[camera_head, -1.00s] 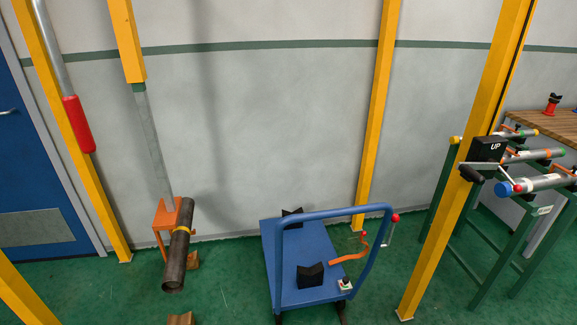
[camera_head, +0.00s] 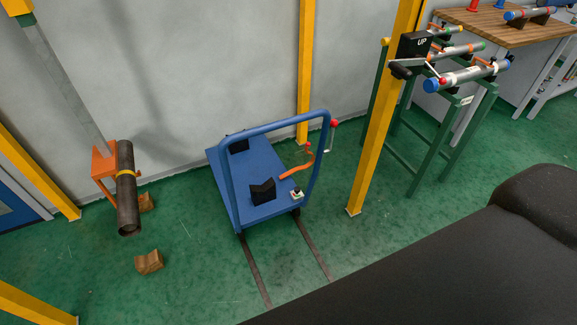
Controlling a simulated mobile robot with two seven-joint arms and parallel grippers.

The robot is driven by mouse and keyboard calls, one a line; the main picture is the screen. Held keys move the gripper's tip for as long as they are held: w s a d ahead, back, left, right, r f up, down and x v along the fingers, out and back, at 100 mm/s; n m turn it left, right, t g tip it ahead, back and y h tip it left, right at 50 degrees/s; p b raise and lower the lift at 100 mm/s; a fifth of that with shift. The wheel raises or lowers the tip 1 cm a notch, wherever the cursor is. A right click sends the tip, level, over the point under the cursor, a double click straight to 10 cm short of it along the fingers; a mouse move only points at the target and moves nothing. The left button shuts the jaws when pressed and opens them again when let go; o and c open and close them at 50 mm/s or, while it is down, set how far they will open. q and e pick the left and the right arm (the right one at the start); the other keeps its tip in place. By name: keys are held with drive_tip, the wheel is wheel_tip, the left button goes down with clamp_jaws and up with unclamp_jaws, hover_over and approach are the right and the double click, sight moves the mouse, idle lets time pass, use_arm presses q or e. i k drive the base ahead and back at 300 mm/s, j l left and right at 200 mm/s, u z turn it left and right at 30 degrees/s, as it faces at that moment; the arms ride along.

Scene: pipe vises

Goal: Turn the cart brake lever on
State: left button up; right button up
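The blue cart (camera_head: 238,180) stands on the green floor in the middle, its tall blue handle frame (camera_head: 270,127) on the near side. A red ball knob (camera_head: 334,124) on a thin crank-like rod is at the right of the frame. An orange strap-like part (camera_head: 297,171) lies at the deck's right edge, with a small red knob (camera_head: 309,145) above it. Neither gripper is in view.
A large black shape, probably my arm, covers the lower right. Two dark rails (camera_head: 255,270) run from the cart. A yellow post (camera_head: 380,130) and green pipe rack (camera_head: 420,165) stand right. A dark pipe (camera_head: 127,190) leans left near wooden blocks (camera_head: 149,262).

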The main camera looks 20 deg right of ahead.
sight(334, 123)
drive_tip(key=i+l+u, duration=0.15)
drive_tip(key=l+u, duration=0.2)
drive_tip(key=l, duration=1.55)
drive_tip(key=l+u, duration=0.3)
drive_tip(key=l, duration=1.6)
